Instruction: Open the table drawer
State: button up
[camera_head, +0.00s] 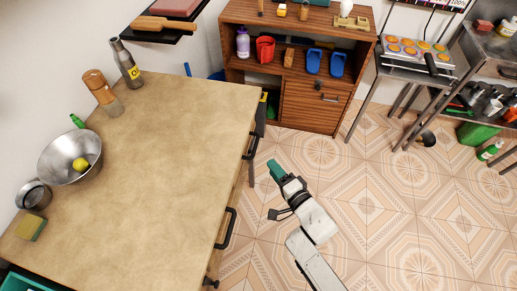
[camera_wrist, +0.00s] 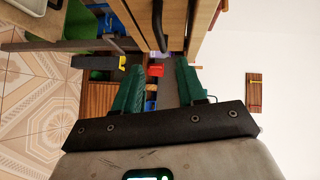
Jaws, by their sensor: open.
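The wooden table (camera_head: 160,150) fills the left of the head view. Its drawer fronts face right, seen at a steep angle, with black bar handles: a far handle (camera_head: 250,147), a middle handle (camera_head: 227,228) and a near handle (camera_head: 211,282). No clear gap shows at the drawer fronts from here. My gripper (camera_head: 275,167) is over the floor just right of the far handle and apart from it. In the wrist view my gripper (camera_wrist: 158,85) has its green fingers spread with nothing between them. A black handle (camera_wrist: 158,27) on a wooden front shows beyond the fingertips.
On the table stand a metal bowl (camera_head: 68,158) with a yellow fruit, a pepper mill (camera_head: 100,92), a bottle (camera_head: 126,64) and a sponge (camera_head: 31,228). A wooden cabinet (camera_head: 312,105) stands at the back.

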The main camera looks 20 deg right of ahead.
jog(key=w+a+f+b, duration=0.1)
jog(key=w+b, duration=0.2)
jog(key=w, duration=0.7)
jog(key=shift+w+a+f, duration=0.15)
jog(key=shift+a+f, duration=0.05)
jog(key=shift+a, duration=0.05)
grip_shut()
